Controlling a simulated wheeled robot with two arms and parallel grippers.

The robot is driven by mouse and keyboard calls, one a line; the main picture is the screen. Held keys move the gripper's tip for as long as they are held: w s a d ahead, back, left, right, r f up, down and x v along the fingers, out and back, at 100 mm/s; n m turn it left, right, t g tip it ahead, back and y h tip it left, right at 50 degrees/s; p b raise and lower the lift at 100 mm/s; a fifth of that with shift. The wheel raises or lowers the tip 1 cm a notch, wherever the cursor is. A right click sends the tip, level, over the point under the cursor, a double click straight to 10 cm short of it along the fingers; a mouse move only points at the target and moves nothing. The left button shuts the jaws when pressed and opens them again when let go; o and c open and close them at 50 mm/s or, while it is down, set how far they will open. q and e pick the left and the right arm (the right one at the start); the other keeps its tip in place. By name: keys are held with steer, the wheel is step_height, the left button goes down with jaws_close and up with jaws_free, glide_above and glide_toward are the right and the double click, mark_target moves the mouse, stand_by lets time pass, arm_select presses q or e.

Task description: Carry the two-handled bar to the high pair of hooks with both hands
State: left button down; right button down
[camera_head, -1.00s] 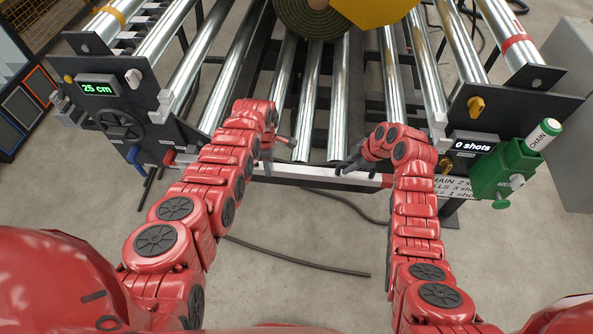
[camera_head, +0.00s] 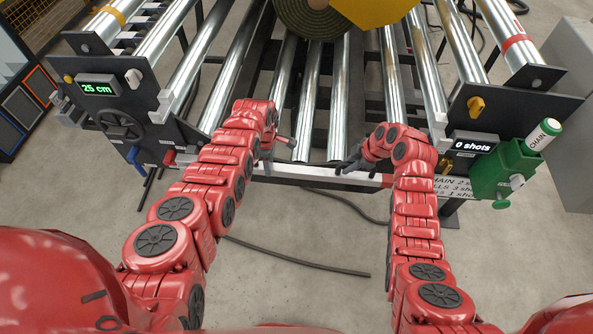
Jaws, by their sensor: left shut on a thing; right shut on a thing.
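A pale bar (camera_head: 315,175) runs across the front of the roller frame, with a red section showing near its right end; I take this for the two-handled bar. My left gripper (camera_head: 267,160) is at its left part, shut on it, though the fingers are small and partly behind my arm. My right gripper (camera_head: 347,165) is at its right part, also shut on it. The handles are hidden or too small to make out. I cannot pick out the high pair of hooks.
Metal rollers (camera_head: 310,90) lie behind the grippers, with a green turf roll (camera_head: 310,22) and a yellow plate (camera_head: 375,10) at the top. Dark side plates with a 25 cm display (camera_head: 97,88) and a shots display (camera_head: 472,146) flank them. A cable (camera_head: 300,258) lies on the floor.

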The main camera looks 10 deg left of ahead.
arm_select(q)
steer(key=shift+r, duration=0.2)
arm_select(e)
steer(key=shift+r, duration=0.2)
